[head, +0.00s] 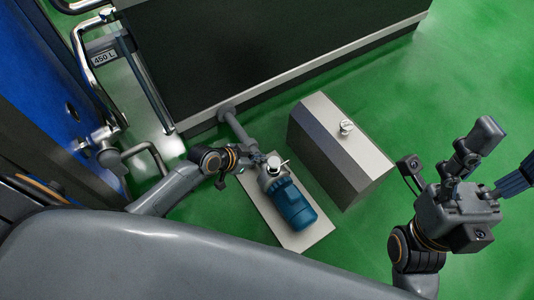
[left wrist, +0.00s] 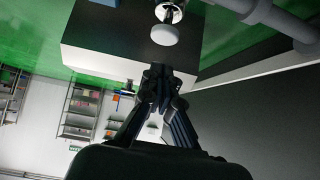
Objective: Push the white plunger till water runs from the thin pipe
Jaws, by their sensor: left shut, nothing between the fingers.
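The white plunger (left wrist: 165,35) is a round white cap on a shiny metal stem. In the head view it appears as the pale cap (head: 273,161) on the metal end of the blue pump (head: 294,206). My left gripper (head: 256,157) is beside it at the pump's upper left. In the left wrist view, my left gripper (left wrist: 160,73) is shut and empty, its tips apart from the cap in the picture. Whether they touch anything is unclear. I cannot make out the thin pipe or any water. My right gripper (head: 491,165) is open and empty, far to the right.
A grey box (head: 325,150) with a metal knob (head: 346,127) stands right of the pump. The pump sits on a pale plinth (head: 304,238). A grey pipe (head: 236,128) joins the pump to a large dark tank (head: 240,60). Green floor (head: 450,85) is clear at right.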

